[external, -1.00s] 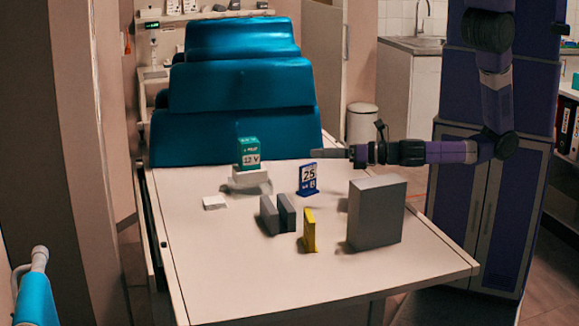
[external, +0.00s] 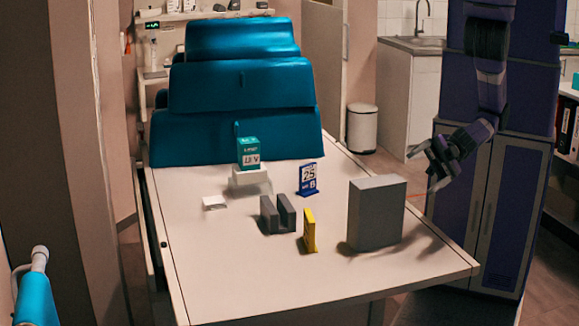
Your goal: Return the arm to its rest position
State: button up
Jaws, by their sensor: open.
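My gripper (external: 425,166) is at the right, beyond the right edge of the white table (external: 240,290). It points left and down, with its fingers spread and nothing between them. My arm hangs bent beside my purple body. The gripper is apart from everything on the table, with the large grey box (external: 376,214) standing to its lower left.
On the table stand a green box (external: 248,152) on a white block (external: 250,182), a blue calendar sign (external: 308,180), a grey slotted holder (external: 277,215), a yellow piece (external: 309,231) and a small white piece (external: 214,203). A teal chair (external: 240,90) and white bin (external: 362,128) stand behind.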

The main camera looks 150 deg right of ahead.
jog(key=s+a+f+m+g+y+b, duration=0.1)
jog(key=s+a+f+m, duration=0.2)
jog(key=s, duration=0.5)
jog(key=s+a+f+m+g+y, duration=0.2)
jog(key=s+a+f+m, duration=0.2)
jog(key=s, duration=0.3)
jog(key=shift+s+a+f+m+b, duration=0.2)
jog(key=shift+s+a+m+b, duration=0.2)
jog(key=shift+a, duration=0.25)
